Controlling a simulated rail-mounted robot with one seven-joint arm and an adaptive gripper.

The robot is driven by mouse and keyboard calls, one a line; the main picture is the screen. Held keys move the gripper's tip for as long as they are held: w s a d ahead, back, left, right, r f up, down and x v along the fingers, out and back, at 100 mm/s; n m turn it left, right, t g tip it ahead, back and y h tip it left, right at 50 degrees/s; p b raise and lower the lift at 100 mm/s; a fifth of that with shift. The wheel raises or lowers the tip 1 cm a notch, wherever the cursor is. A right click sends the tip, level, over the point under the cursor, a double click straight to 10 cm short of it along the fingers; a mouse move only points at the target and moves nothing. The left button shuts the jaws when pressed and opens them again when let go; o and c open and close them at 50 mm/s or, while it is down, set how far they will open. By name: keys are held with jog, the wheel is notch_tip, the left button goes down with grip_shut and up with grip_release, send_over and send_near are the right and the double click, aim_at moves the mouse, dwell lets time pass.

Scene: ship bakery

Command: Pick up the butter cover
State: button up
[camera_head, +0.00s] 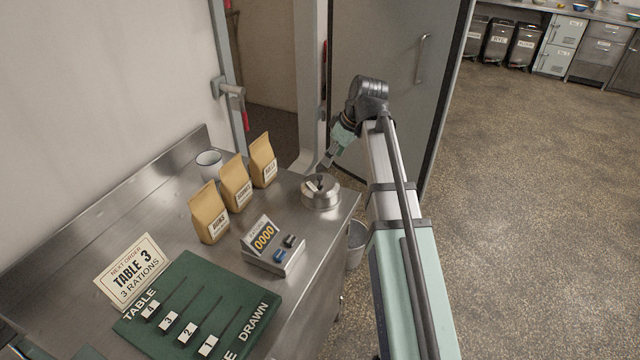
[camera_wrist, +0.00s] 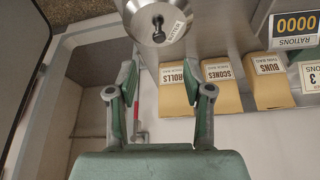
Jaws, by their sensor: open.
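The butter cover (camera_head: 320,193) is a round steel dome with a dark knob on top and a small label. It sits near the far right corner of the steel counter (camera_head: 180,225). In the wrist view the butter cover (camera_wrist: 172,12) is at the top, partly cut off by the frame edge, with its label reading BUTTER. My gripper (camera_head: 325,165) is just above and behind it in the head view. In the wrist view my gripper (camera_wrist: 160,75) has its fingers apart with nothing between them, and the cover lies beyond the fingertips.
Several paper bags (camera_head: 236,183) labelled rolls, scones and buns stand left of the cover, with a white mug (camera_head: 209,163) behind. A rations counter (camera_head: 272,248), a table sign (camera_head: 132,272) and a green board (camera_head: 195,315) are nearer. A bucket (camera_head: 355,245) stands beside the counter.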

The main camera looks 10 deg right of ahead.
aim_at(320, 177)
jog(key=shift+p+x, duration=1.8)
jog(key=shift+x, duration=3.5)
jog(key=shift+c, duration=0.4)
grip_shut()
